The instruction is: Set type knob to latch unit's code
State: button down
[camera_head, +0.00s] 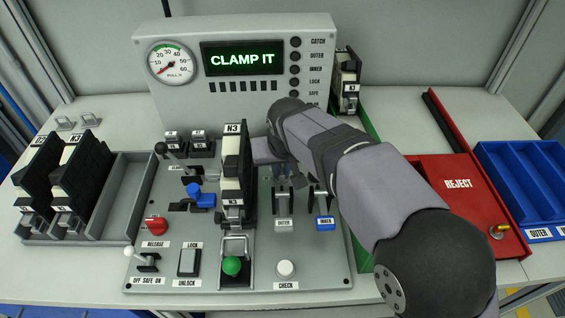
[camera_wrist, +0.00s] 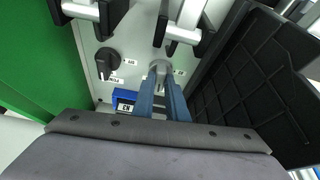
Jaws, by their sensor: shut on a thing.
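The latch unit (camera_head: 231,170), black and cream and coded N3, stands upright in the middle of the grey panel. Its black ribbed side fills the right of the wrist view (camera_wrist: 255,85). My gripper (camera_wrist: 161,82) points down beside the unit, with its blue-grey fingers shut on a small grey knob (camera_wrist: 160,66). A dark pointer knob (camera_wrist: 106,60) with small labels around it sits to the left of that, apart from my fingers. I cannot tell which is the type knob, and the held knob's setting is hidden. A blue block (camera_wrist: 123,95) bears an upside-down label that looks like N3.
The display (camera_head: 243,60) reads CLAMP IT. Two black levers with light bars, outer (camera_head: 284,200) and inner (camera_head: 320,200), stand close by. A grey rack (camera_head: 125,190) of units is left, the red reject tray (camera_head: 455,170) and blue bin (camera_head: 525,175) right. A green wall (camera_wrist: 35,60) borders the panel.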

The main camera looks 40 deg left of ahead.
jog(key=shift+s+a+m+t+h+p, duration=0.1)
jog(key=shift+m+t+h+p, duration=0.25)
jog(key=shift+m, duration=0.95)
jog(key=c, duration=1.8)
grip_release()
jog(key=shift+o, duration=0.2)
jog(key=v, duration=0.7)
jog(key=shift+r+b, duration=0.2)
jog(key=shift+b, duration=0.2)
